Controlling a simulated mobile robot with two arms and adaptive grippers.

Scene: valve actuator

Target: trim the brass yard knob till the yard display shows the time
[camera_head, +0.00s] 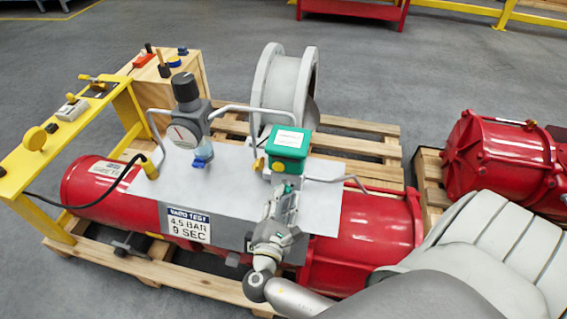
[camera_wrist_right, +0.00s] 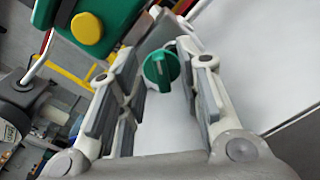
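A sign reading "4.5 BAR 9 SEC" (camera_head: 189,225) is fixed to the front of the grey panel (camera_head: 240,185). A green box (camera_head: 288,142) with a white top stands on the panel, with a brass-yellow knob (camera_head: 277,166) on its near side; the knob shows in the right wrist view (camera_wrist_right: 87,28). I cannot tell whether this is the brass yard knob. No display digits are readable. My right gripper (camera_head: 284,188) is in front of the box. In the wrist view it is open (camera_wrist_right: 160,52), with a green knob (camera_wrist_right: 160,68) between or just beyond its fingers. My left gripper is out of view.
A regulator with a gauge (camera_head: 184,133) and bent pipes stands left of the box. A yellow frame (camera_head: 110,115) carries small fittings and a yellow disc (camera_head: 34,138). A red cylinder (camera_head: 365,240) lies on a wooden pallet (camera_head: 378,152), with a grey flanged spool (camera_head: 285,85) behind.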

